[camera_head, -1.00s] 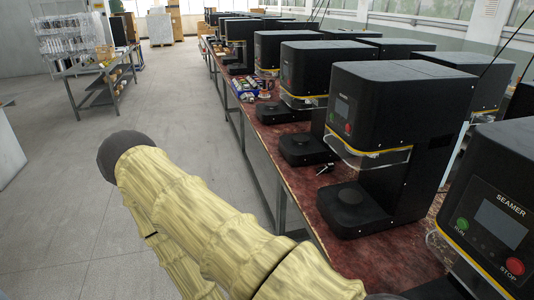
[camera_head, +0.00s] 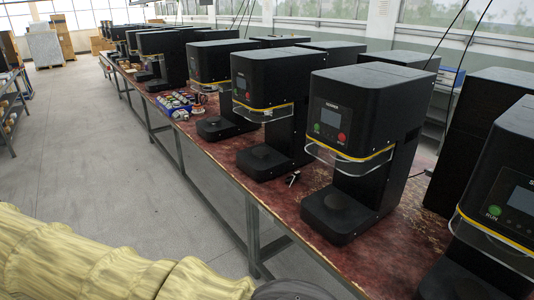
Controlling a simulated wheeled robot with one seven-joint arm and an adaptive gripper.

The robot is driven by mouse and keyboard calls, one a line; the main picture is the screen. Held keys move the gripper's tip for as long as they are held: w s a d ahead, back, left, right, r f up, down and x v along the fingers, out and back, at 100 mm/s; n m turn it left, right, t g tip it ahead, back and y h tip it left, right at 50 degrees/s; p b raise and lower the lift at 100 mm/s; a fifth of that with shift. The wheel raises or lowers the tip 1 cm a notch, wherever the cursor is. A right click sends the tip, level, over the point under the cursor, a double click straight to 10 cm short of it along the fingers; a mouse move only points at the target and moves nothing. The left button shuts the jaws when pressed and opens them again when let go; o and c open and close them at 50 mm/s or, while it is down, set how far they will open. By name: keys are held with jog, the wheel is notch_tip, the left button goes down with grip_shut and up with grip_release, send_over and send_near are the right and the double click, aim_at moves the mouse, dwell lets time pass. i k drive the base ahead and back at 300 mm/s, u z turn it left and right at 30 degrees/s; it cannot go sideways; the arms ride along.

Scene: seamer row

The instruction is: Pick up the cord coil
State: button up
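I cannot make out a cord coil for certain. A small cluster of mixed items (camera_head: 174,106) lies on the bench (camera_head: 222,152) between two seamers, with a small round reel-like item (camera_head: 198,108) at its right end. They are too small to identify surely. A small metallic item (camera_head: 293,178) lies on the bench nearer to me, beside a seamer base. My arm, in a yellow sleeve, crosses the lower left, well apart from these items. My gripper is not in view.
A row of black seamers (camera_head: 360,120) stands along the red-brown bench, leaving narrow gaps between them. Metal legs hold up its front edge. The grey floor (camera_head: 90,140) to the left is open. Boxes (camera_head: 45,48) stand far back, and a side table (camera_head: 12,105) is at the left edge.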

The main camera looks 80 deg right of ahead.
aim_at(293, 177)
jog(key=z, duration=0.05)
jog(key=i, duration=0.35)
jog(key=z, duration=2.5)
jog(key=k, duration=0.5)
jog(key=u, duration=1.25)
jog(key=i, duration=1.55)
jog(key=z, duration=0.15)
jog(key=i, duration=1.3)
jog(key=z, duration=1.65)
jog(key=i, duration=0.75)
jog(key=z, duration=0.75)
